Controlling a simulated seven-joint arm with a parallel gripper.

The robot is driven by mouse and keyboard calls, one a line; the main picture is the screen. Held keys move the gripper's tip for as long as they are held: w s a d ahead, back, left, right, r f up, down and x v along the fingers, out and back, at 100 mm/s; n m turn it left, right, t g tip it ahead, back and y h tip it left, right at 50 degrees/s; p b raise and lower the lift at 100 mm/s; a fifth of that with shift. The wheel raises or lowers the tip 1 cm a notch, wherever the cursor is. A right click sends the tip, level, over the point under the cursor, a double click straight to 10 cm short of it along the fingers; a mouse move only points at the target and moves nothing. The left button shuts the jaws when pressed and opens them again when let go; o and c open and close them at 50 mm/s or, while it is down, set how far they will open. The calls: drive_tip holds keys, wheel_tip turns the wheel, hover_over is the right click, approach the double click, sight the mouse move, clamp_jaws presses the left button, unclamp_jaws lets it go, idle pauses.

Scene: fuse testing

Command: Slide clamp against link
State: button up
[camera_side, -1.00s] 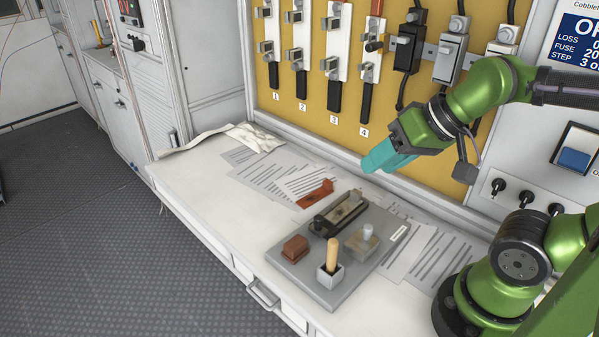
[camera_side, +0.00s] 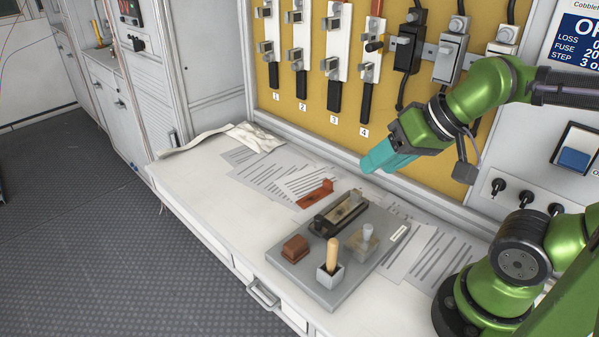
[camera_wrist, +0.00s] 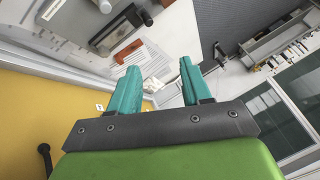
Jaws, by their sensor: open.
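My gripper (camera_side: 378,160) is green with teal fingers and hangs above the back of the bench, behind and right of the test fixture. In the wrist view its two fingers (camera_wrist: 160,82) are apart with nothing between them. The grey base plate (camera_side: 318,292) carries a dark holder with a pale link (camera_side: 341,212) across it. A grey metal block with a round knob (camera_side: 363,243), which looks like the clamp, sits on the plate to the right of the holder. I cannot tell whether it touches the link.
A wooden-handled tool (camera_side: 333,256) stands in a grey cup and a brown block (camera_side: 295,248) sits on the plate. An orange-brown piece (camera_side: 314,193) lies on papers behind it. The yellow fuse panel (camera_side: 290,108) rises behind.

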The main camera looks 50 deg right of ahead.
sight(319, 216)
drive_tip(key=w+d+f+m+g, duration=0.2)
drive_tip(key=w+g, duration=0.3)
drive_tip(key=w, duration=0.4)
drive_tip(key=w+d+f+m+g, duration=0.25)
drive_tip(key=w+g, duration=0.25)
drive_tip(key=w, duration=0.4)
drive_tip(key=shift+m+y, duration=0.25)
drive_tip(key=shift+y, duration=0.35)
drive_tip(key=x, duration=0.5)
drive_tip(key=s+a+x, duration=0.1)
drive_tip(key=x, duration=0.4)
drive_tip(key=s+r+x, duration=0.1)
drive_tip(key=x, duration=0.5)
drive_tip(key=shift+a, duration=0.35)
clamp_jaws()
